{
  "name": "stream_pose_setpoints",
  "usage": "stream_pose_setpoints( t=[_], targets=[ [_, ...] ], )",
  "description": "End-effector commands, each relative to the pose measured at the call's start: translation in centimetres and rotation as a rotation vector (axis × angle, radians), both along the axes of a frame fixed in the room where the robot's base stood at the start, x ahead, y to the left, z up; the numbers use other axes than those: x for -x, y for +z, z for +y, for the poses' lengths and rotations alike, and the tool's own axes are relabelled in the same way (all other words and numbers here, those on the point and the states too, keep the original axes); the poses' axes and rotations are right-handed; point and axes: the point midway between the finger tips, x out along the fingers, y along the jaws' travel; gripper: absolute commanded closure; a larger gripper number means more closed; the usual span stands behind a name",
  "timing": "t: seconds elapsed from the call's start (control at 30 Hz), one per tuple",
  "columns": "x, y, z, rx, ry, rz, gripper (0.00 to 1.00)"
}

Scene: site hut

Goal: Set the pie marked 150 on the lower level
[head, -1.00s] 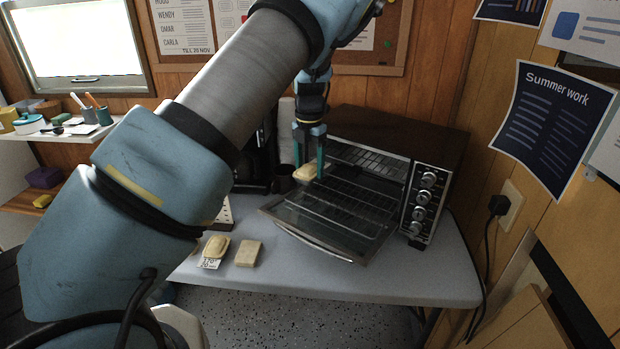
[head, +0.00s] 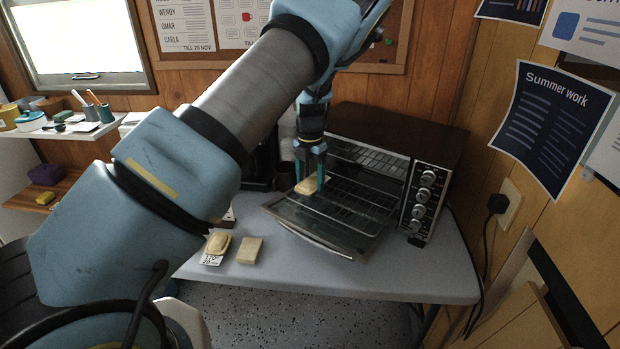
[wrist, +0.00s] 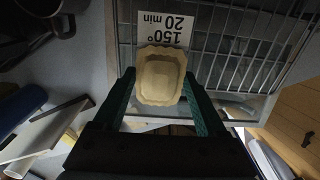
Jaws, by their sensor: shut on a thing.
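My gripper (head: 312,180) is shut on a small pale yellow pie (head: 306,187) above the open door of the toaster oven. In the wrist view the pie (wrist: 160,78) sits between the two green fingers. A white card reading 150° 20 min (wrist: 164,24) shows at its far edge. The toaster oven (head: 420,135) is dark brown, with its glass door (head: 318,222) folded down. Wire racks (head: 352,190) show at more than one height inside. The pie is in front of the racks; whether it touches anything below is unclear.
Another pie (head: 218,243) with a card, seemingly 170, lies on the grey table (head: 400,280) at the front left. Dark items stand behind my gripper, left of the oven. The front right of the table is clear.

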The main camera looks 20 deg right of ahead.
Motion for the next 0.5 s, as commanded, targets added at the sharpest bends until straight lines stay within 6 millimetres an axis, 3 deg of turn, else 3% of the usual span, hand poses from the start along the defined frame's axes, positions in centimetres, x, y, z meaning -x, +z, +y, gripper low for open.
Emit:
stream_pose_setpoints(
  t=[0.17, 0.2, 0.4, 0.5],
  targets=[
    [-0.01, -0.3, -0.02, 0.001, 0.0, -0.001, 0.87],
    [0.0, -0.31, -0.01, 0.0, 0.0, 0.0, 0.25],
    [-0.01, -0.29, -0.02, 0.0, 0.0, 0.0, 0.02],
    [-0.01, -0.29, -0.02, 0.001, 0.0, -0.001, 0.0]
  ],
)
